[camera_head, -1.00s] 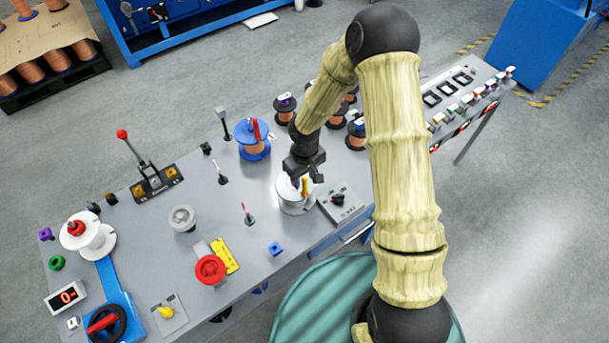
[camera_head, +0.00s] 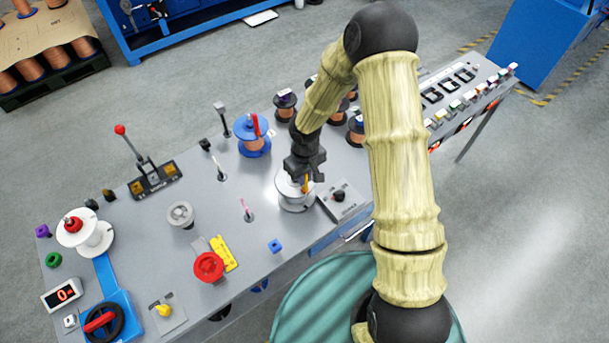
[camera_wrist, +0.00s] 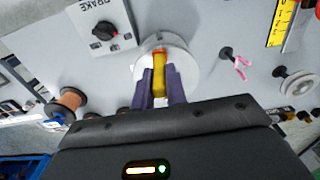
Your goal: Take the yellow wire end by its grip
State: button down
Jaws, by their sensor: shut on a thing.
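The yellow wire end's grip (camera_wrist: 160,78) stands over a round white holder (camera_wrist: 148,44) in the wrist view. My gripper (camera_wrist: 160,88) is shut on the yellow grip, with one purple-grey finger on each side of it. In the head view my gripper (camera_head: 304,178) is low over the white holder (camera_head: 292,203), and a sliver of the yellow grip (camera_head: 306,186) shows below the jaws. The lower part of the grip is hidden, so I cannot tell whether it still rests in the holder.
A brake box with a black knob (camera_head: 339,196) stands just right of the holder. A pink-tipped pin (camera_head: 247,209) and a blue spool (camera_head: 253,137) stand to the left. A red button (camera_head: 209,267) and a blue block (camera_head: 275,246) are nearer the front.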

jog(key=shift+r, duration=0.15)
dwell(0.5)
jog(key=shift+r+p, duration=0.3)
jog(key=shift+r, duration=0.05)
jog(key=shift+r+p, duration=0.35)
jog(key=shift+r, duration=0.05)
jog(key=shift+s+r, duration=0.1)
jog(key=shift+r, duration=0.2)
jog(key=shift+r+p, duration=0.8)
jog(key=shift+r, duration=0.05)
dwell(0.5)
